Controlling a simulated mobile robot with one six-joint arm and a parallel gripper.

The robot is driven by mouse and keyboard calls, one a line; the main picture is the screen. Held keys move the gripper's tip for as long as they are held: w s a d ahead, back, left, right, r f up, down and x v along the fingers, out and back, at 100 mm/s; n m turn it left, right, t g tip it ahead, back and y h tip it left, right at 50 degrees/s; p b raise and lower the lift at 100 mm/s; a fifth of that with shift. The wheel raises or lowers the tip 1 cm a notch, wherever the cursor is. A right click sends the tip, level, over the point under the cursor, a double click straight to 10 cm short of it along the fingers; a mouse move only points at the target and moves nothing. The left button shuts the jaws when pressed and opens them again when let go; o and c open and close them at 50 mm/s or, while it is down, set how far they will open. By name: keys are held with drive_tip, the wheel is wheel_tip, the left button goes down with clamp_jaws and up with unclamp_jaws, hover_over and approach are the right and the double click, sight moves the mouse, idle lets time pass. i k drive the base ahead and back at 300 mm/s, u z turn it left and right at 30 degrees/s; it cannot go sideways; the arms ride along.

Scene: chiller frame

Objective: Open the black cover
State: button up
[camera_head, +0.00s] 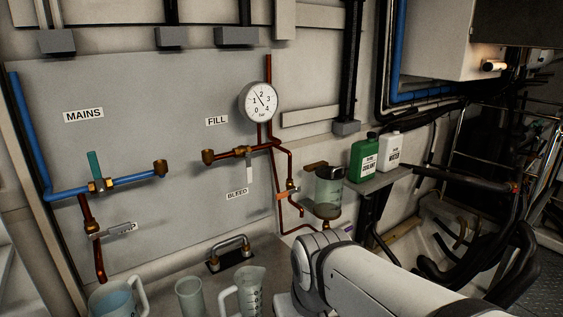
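I cannot pick out the black cover with certainty. A small black plate with a curved metal handle (230,252) sits at the bottom middle, at the foot of the grey panel. A clear cylindrical vessel (328,192) with a dark greenish top stands right of the copper pipes; whether that top is a separate cover is unclear. My white arm crosses the lower right and hides part of the surface there. My gripper is not in view.
A jug of blue liquid (113,301), a beaker (189,298) and a measuring jug (249,291) stand along the bottom. Pipes and a gauge (261,102) are on the panel. Green (363,158) and white (393,149) bottles stand on a shelf. Black hoses (470,262) hang at right.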

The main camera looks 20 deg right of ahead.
sight(328, 172)
drive_tip(key=u, duration=1)
drive_tip(key=k, duration=1.6)
drive_tip(key=z, duration=1.05)
drive_tip(key=i, duration=1.65)
drive_tip(key=z, duration=0.05)
